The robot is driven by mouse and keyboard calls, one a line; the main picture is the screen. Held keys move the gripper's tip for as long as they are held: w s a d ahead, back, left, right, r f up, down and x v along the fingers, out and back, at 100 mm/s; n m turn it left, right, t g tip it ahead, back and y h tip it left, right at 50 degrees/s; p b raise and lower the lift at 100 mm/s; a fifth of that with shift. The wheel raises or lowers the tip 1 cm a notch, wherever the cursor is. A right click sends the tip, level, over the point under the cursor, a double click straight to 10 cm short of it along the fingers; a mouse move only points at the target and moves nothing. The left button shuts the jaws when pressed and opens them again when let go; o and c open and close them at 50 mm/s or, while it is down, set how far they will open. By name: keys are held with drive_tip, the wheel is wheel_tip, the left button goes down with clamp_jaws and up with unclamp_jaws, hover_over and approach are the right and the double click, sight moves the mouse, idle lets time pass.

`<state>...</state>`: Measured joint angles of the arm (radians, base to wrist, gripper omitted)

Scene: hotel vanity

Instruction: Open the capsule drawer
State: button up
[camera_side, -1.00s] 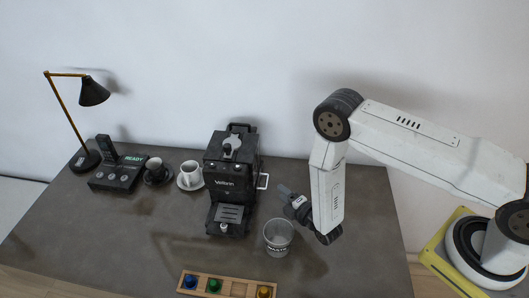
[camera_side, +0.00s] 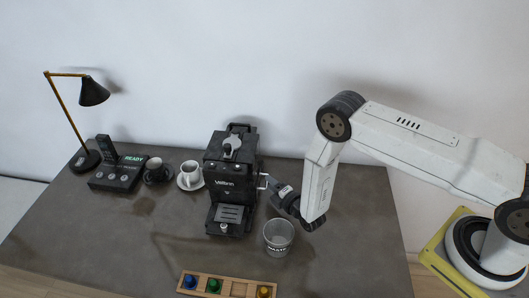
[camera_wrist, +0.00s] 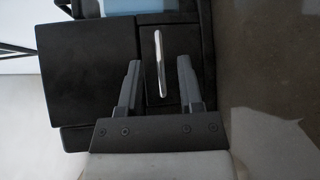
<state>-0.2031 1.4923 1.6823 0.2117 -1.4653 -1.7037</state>
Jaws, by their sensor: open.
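The black coffee machine (camera_side: 230,172) stands in the middle of the table, with a pale handle (camera_side: 263,181) on its right side, which I take to be the capsule drawer's. My gripper (camera_side: 267,180) is at that handle. In the wrist view the light handle bar (camera_wrist: 160,62) shows between the two open fingers of my gripper (camera_wrist: 159,72), with a gap to each finger. The dark drawer front (camera_wrist: 168,40) lies behind the bar and looks flush with the machine's side. I cannot tell how deep the fingers reach around the bar.
A waste bin (camera_side: 278,237) stands just below my gripper. A wooden tray (camera_side: 238,287) with coloured capsules lies at the front edge. Cups (camera_side: 190,174), a phone unit (camera_side: 118,174) and a lamp (camera_side: 92,92) are left of the machine. The table's right side is clear.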

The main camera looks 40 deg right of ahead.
drive_tip(key=shift+w+f, duration=0.15)
drive_tip(key=shift+w, duration=0.75)
clamp_jaws()
idle(0.9)
